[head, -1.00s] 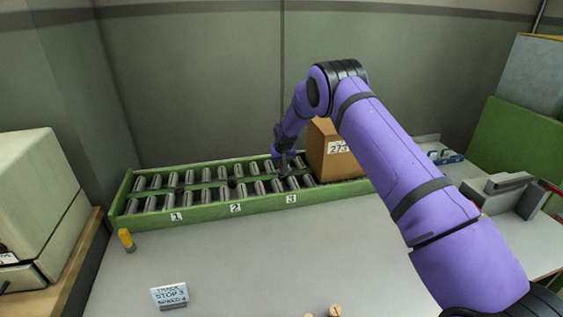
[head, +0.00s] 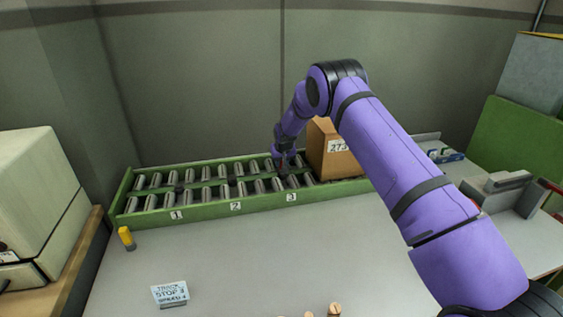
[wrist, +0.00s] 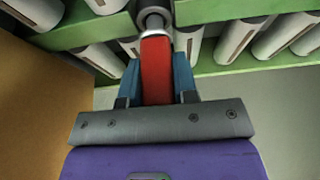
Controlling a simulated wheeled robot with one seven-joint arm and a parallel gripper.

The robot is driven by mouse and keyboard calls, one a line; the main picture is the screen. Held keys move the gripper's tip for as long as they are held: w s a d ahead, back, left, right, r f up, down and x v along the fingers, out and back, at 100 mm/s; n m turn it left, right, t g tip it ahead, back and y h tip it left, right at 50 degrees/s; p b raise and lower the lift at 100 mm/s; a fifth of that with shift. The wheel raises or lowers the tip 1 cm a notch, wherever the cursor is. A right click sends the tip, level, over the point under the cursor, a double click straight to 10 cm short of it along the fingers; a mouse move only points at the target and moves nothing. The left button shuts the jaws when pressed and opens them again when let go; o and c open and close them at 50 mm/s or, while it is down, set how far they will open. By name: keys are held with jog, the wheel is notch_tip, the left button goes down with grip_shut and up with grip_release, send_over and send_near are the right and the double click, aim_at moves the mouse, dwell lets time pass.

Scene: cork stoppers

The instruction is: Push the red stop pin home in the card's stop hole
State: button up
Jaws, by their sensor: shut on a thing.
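My gripper (wrist: 157,85) has its blue fingers shut on the red stop pin (wrist: 156,70), at the middle rail of the green roller track (head: 150,218). The pin's metal end points at a dark round hole with a grey ring (wrist: 154,16) in the green rail. I cannot tell how deep the end sits. In the head view my gripper (head: 284,163) is above the track near label 3 (head: 291,197), and only a little red shows. The card (head: 170,293) on the table reads "TRACK", "STOP 3", "SPEED 4".
A brown box (head: 335,158) marked 273 stands on the track just right of my gripper. Rollers line both lanes. A yellow-topped peg (head: 126,237) stands at the table's left. Small corks (head: 334,309) lie at the front edge. The middle of the table is clear.

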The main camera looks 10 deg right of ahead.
jog(key=shift+f, duration=0.85)
dwell(0.5)
jog(key=o, duration=1)
jog(key=v, duration=1)
jog(key=shift+s+r, duration=0.25)
jog(key=shift+r, duration=0.1)
